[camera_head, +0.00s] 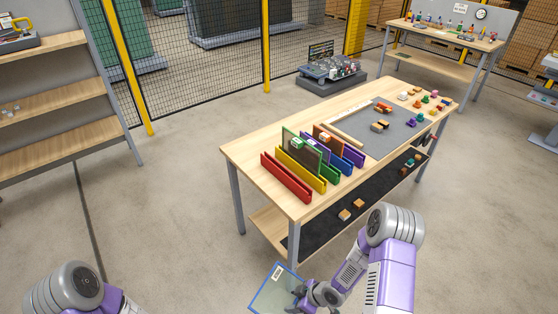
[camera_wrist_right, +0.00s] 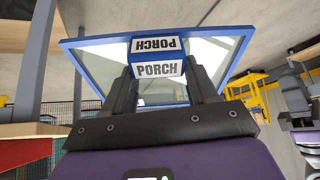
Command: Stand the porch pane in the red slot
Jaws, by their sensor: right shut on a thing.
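The porch pane (camera_head: 273,287) is a clear sheet with a blue frame, held low in front of the table at the bottom of the head view. The right wrist view shows its blue frame (camera_wrist_right: 75,44) and a blue block labelled PORCH (camera_wrist_right: 160,69) between the fingers. My right gripper (camera_head: 300,291) is shut on the pane at this labelled part (camera_wrist_right: 160,88). The red slot (camera_head: 286,177) is a long red rack at the table's front left corner; no pane shows in it. My left gripper is out of view.
Beside the red slot stand yellow (camera_head: 301,170), green and purple slots. A green-framed pane (camera_head: 289,137) and an orange-framed pane (camera_head: 318,130) stand among them. The wooden table (camera_head: 246,147) also bears a grey mat (camera_head: 407,131) and small items.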

